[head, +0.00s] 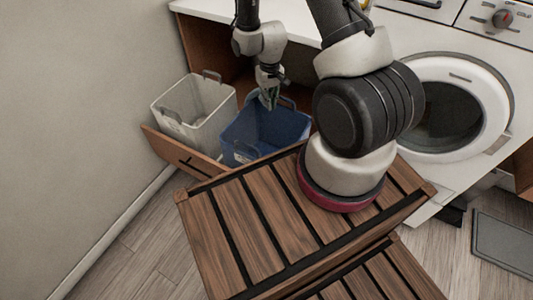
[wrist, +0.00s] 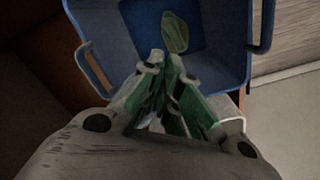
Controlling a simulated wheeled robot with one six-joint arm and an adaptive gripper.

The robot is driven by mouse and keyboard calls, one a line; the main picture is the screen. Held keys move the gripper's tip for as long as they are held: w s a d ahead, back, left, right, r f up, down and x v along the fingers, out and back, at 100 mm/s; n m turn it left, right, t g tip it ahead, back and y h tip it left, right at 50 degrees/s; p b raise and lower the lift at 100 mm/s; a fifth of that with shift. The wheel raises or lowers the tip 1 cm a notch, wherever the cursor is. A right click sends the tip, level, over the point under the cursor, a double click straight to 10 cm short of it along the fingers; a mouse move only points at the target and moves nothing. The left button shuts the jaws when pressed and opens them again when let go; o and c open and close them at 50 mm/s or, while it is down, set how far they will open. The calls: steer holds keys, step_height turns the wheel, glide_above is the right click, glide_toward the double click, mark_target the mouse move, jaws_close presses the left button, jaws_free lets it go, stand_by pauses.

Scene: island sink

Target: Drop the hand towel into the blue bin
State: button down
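The blue bin (head: 238,150) stands in the open cabinet space, and its inside fills the top of the wrist view (wrist: 112,35). My gripper (head: 269,101) points down over the bin. In the wrist view its green-and-grey fingers (wrist: 167,62) converge, with their tips close together. A small pale-green piece (wrist: 175,33) shows just beyond the tips, against the bin's inside. It may be the hand towel, but its shape is too small to be sure. I see no cloth clearly pinched between the fingers.
A white bin (head: 196,115) stands left of the blue one. A wooden pull-out front (head: 183,155) lies before both. A washing machine (head: 450,110) is at the right, with the white counter (head: 215,12) above. A grey wall bounds the left.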

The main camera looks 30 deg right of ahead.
step_height(320, 180, down, 6)
steer(key=s, duration=0.1)
steer(key=shift+s+f, duration=0.2)
steer(key=shift+f, duration=0.05)
steer(key=shift+d, duration=0.1)
steer(key=c, duration=1)
jaws_free()
steer(key=shift+o, duration=0.5)
steer(key=o, duration=0.6)
steer(key=shift+r, duration=0.1)
steer(key=shift+r, duration=2.7)
